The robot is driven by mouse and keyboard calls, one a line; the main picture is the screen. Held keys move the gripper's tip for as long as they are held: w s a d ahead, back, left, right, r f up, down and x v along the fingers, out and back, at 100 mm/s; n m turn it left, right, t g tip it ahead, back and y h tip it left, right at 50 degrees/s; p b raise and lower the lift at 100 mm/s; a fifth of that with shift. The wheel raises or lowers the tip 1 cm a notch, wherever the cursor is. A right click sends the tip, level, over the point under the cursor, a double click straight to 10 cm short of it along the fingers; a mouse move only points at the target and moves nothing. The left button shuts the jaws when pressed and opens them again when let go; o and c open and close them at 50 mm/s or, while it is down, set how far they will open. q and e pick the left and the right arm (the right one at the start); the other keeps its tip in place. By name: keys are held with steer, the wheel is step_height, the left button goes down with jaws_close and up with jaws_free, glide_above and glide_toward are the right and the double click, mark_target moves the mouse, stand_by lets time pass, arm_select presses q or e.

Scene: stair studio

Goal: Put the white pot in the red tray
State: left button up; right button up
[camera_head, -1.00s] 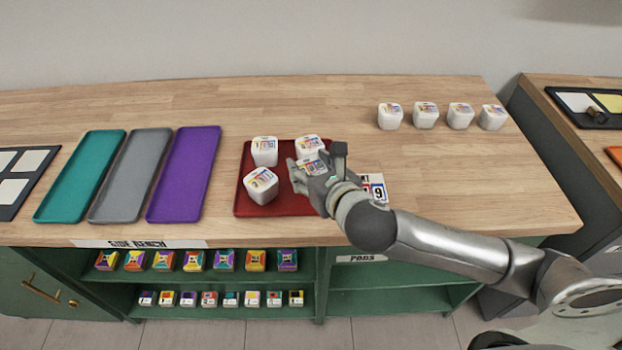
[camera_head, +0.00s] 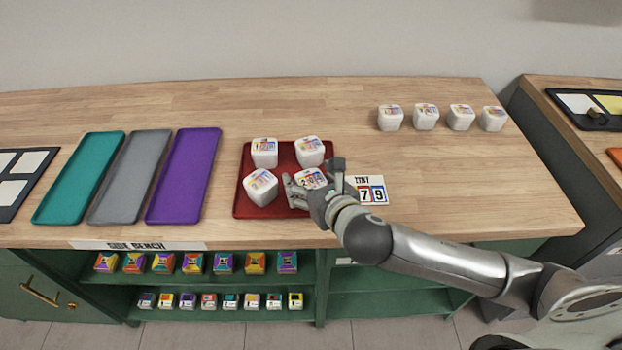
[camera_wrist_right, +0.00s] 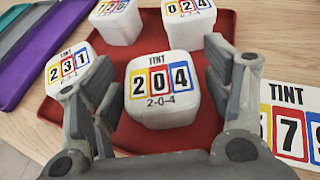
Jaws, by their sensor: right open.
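The white pot labelled 2-0-4 (camera_head: 310,178) stands upright at the front right of the red tray (camera_head: 283,208). It also shows in the middle of the right wrist view (camera_wrist_right: 162,112). My right gripper (camera_wrist_right: 158,95) is open, with one finger on each side of this pot and visible gaps between fingers and pot. In the head view the right gripper (camera_head: 308,190) partly hides the tray's front right corner. Three other white pots (camera_head: 264,153) (camera_head: 309,152) (camera_head: 260,188) stand in the tray. My left gripper is not in view.
A TINT card (camera_head: 369,189) lies right of the tray. Several white pots (camera_head: 426,117) stand in a row at the back right. Purple (camera_head: 185,175), grey (camera_head: 131,178) and teal (camera_head: 80,178) trays lie empty on the left. The bench between tray and back row is clear.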

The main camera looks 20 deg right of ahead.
steer(key=shift+s+r, duration=0.15)
steer(key=v, duration=0.6)
steer(key=shift+s, duration=0.15)
steer(key=p+v, duration=0.4)
steer(key=shift+d+r, duration=0.1)
steer(key=shift+r, duration=0.2)
steer(key=shift+s+r+p, duration=0.1)
steer(key=shift+s+p, duration=0.5)
steer(key=shift+p, duration=0.1)
steer(key=shift+s, duration=0.1)
